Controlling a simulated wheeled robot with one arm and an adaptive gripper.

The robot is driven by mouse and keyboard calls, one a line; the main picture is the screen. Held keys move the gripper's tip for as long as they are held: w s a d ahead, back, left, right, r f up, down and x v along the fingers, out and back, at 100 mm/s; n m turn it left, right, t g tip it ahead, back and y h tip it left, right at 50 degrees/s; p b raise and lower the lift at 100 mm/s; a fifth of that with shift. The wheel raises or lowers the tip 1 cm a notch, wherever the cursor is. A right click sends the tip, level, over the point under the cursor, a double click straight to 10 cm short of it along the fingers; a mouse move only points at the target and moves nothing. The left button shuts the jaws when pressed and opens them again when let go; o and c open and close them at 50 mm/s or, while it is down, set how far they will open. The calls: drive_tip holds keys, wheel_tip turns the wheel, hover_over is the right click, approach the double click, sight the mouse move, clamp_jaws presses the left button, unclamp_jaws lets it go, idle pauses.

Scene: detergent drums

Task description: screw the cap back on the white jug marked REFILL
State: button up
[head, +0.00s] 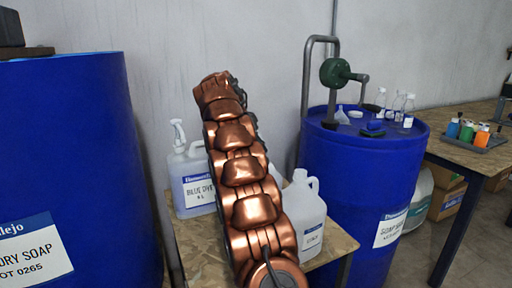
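A white jug (305,217) with a handle stands on the wooden table, just right of my copper-coloured arm. Its label is too small to read surely, so I cannot confirm that it says REFILL. I cannot tell whether its mouth is bare or capped. Part of another pale container (275,173) shows behind it, mostly hidden by my arm. I cannot make out a loose cap for the jug. My arm rises through the middle of the view and covers much of the table. My gripper's fingers do not show.
A pale-blue spray jug (183,172) stands left of my arm on the wooden table (338,245). A large blue drum (70,160) fills the left. Another blue drum (350,175), at right, carries a green pump (336,73), clear bottles (397,104) and a funnel (342,115).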

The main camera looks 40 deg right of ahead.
drive_tip(key=shift+w+m+g+p, duration=0.1)
drive_tip(key=shift+m+g+p, duration=0.5)
drive_tip(key=shift+m+p, duration=0.3)
drive_tip(key=shift+m+g+p, duration=0.3)
drive_tip(key=shift+m+p, duration=0.4)
drive_tip(key=shift+p, duration=0.05)
drive_tip(key=o, duration=1.3)
drive_tip(key=o, duration=0.4)
drive_tip(key=shift+w, duration=0.1)
drive_tip(key=shift+c, duration=0.2)
drive_tip(key=shift+r+p, duration=3.9)
drive_tip(key=shift+r, duration=0.1)
